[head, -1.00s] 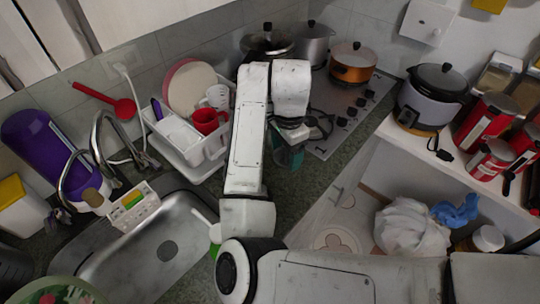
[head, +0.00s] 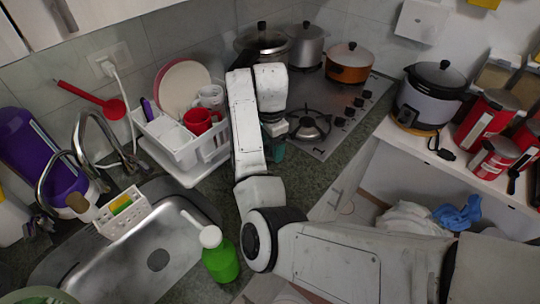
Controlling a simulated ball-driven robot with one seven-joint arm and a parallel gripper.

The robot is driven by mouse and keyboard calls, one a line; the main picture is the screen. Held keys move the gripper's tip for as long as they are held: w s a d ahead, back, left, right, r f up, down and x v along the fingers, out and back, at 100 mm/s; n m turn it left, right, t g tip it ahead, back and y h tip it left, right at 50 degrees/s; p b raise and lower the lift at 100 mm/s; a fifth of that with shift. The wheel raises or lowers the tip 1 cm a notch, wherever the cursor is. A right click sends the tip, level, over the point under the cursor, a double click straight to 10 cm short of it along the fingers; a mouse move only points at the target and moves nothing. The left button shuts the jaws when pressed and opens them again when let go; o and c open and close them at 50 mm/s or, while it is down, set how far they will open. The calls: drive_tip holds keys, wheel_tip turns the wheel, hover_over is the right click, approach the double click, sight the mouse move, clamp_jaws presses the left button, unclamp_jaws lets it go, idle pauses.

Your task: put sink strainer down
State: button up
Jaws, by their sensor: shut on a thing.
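My gripper (head: 275,128) is beyond the end of my raised white forearm, above the counter between the dish rack and the hob. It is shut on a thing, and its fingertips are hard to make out. A small teal thing (head: 278,150) shows just below it, partly hidden by my forearm. This is likely the sink strainer, but its shape is not clear. Whether it touches the counter (head: 308,178) I cannot tell.
The steel sink (head: 180,240) is at the lower left, with a green bottle (head: 221,262) beside it. The white dish rack (head: 178,137) stands left of my arm. The hob (head: 335,130) with pots is behind. Some counter in front of the hob is bare.

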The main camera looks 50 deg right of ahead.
drive_tip(key=shift+w+d+f+b, duration=0.2)
drive_tip(key=shift+f+b, duration=0.2)
drive_tip(key=shift+f, duration=0.15)
wheel_tip(320, 180, down, 3)
drive_tip(key=b, duration=0.3)
drive_tip(key=shift+w+r, duration=0.1)
drive_tip(key=o, duration=1)
wheel_tip(320, 180, up, 10)
drive_tip(key=p, duration=0.9)
drive_tip(key=shift+r+p, duration=0.2)
drive_tip(key=shift+p, duration=0.1)
drive_tip(key=shift+r+b, duration=0.3)
drive_tip(key=shift+r, duration=0.55)
